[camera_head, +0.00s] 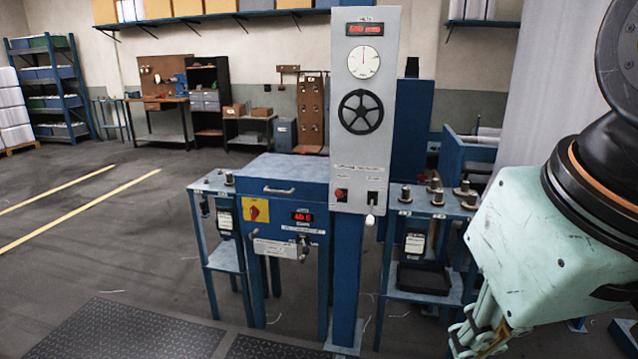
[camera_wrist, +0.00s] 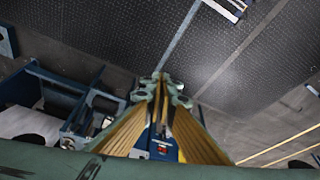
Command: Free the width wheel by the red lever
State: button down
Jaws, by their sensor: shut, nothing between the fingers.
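A black handwheel (camera_head: 361,112) with spokes is mounted on the tall grey panel (camera_head: 345,60), below a round white dial (camera_head: 364,62) and a red digital display (camera_head: 364,29). Low on this panel sit a red knob (camera_head: 339,194) and a black switch with a pale-ended stick (camera_head: 371,210). I cannot tell whether either is the red lever. My gripper (camera_head: 478,338) is at the lower right of the head view, well apart from the panel. In the wrist view my gripper (camera_wrist: 160,88) is shut and empty, its fingers together over the floor.
A blue cabinet (camera_head: 283,168) left of the panel carries a red switch on a yellow plate (camera_head: 255,210) and a display. A side table (camera_head: 422,207) with metal weights and a black tray (camera_head: 424,279) stands between panel and arm.

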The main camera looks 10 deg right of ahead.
aim_at(341, 191)
jog(key=w+r+m+p, duration=0.1)
jog(key=w+r+p, duration=0.4)
jog(key=w, duration=0.9)
jog(key=w+r+m+p, duration=0.1)
jog(key=w+r+p, duration=0.3)
jog(key=w, duration=0.9)
jog(key=w+r+m+p, duration=0.1)
jog(key=w+r+p, duration=0.4)
jog(key=w, duration=0.9)
jog(key=w+f+p, duration=0.4)
jog(key=w+f, duration=0.1)
jog(key=w, duration=0.7)
jog(key=w+d+f+m+t+p, duration=0.1)
jog(key=w+f+p, duration=0.4)
jog(key=w, duration=0.7)
jog(key=w+f+m+p, duration=0.1)
jog(key=w+f+p, duration=0.3)
jog(key=w, duration=0.9)
jog(key=shift+d+f+t+p, duration=0.3)
jog(key=shift+f+p, duration=0.1)
jog(key=shift+p, duration=0.15)
jog(key=shift+w+f, duration=0.1)
